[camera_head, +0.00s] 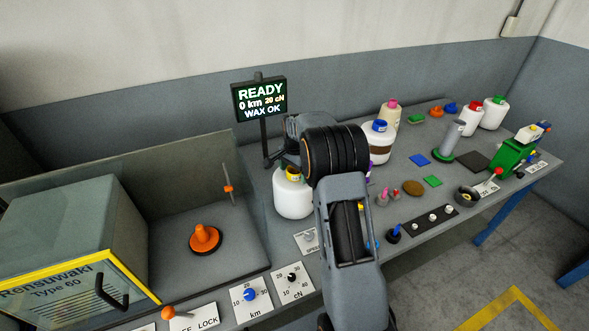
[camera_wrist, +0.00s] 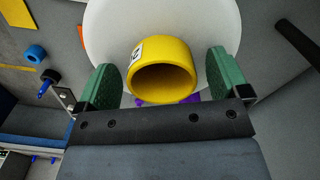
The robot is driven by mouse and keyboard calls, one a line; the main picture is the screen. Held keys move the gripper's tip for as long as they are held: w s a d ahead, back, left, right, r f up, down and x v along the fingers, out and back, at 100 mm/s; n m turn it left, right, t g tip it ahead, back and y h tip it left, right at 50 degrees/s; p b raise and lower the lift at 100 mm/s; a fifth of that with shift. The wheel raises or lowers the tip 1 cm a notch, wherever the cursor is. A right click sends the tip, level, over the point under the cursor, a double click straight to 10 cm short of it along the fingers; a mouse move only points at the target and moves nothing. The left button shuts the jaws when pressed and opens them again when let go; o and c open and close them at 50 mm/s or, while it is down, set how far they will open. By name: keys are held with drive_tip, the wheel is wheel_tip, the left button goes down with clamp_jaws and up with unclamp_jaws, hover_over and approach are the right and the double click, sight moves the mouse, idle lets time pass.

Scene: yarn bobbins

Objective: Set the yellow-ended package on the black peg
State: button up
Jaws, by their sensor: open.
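The yellow-ended package is a white bobbin standing upright; in the head view its white body (camera_head: 293,200) shows left of my arm, with the yellow end (camera_head: 292,173) on top. In the wrist view the yellow tube end (camera_wrist: 160,50) lies between the green fingers of my gripper (camera_wrist: 161,72), with the white body (camera_wrist: 112,30) behind it. My gripper is open, one finger on each side of the tube, with gaps visible. I cannot clearly make out a black peg.
A display (camera_head: 259,98) stands behind the package. Other bobbins (camera_head: 379,140), a grey post on a green base (camera_head: 450,140) and small coloured parts crowd the right.

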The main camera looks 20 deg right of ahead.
wheel_tip(320, 180, up, 14)
drive_tip(key=b, duration=0.1)
idle(0.5)
idle(0.4)
wheel_tip(320, 180, down, 4)
drive_tip(key=s+n, duration=0.2)
drive_tip(key=n, duration=0.3)
drive_tip(key=s+a+r+n+t, duration=0.1)
drive_tip(key=s+a+n, duration=0.3)
drive_tip(key=s, duration=0.8)
drive_tip(key=s+a+r+n+t, duration=0.1)
drive_tip(key=s+a+n+t, duration=0.2)
drive_tip(key=s+a, duration=0.4)
drive_tip(key=shift+s+a+r+n, duration=0.25)
drive_tip(key=shift+s+n, duration=0.45)
drive_tip(key=shift+s, duration=2.55)
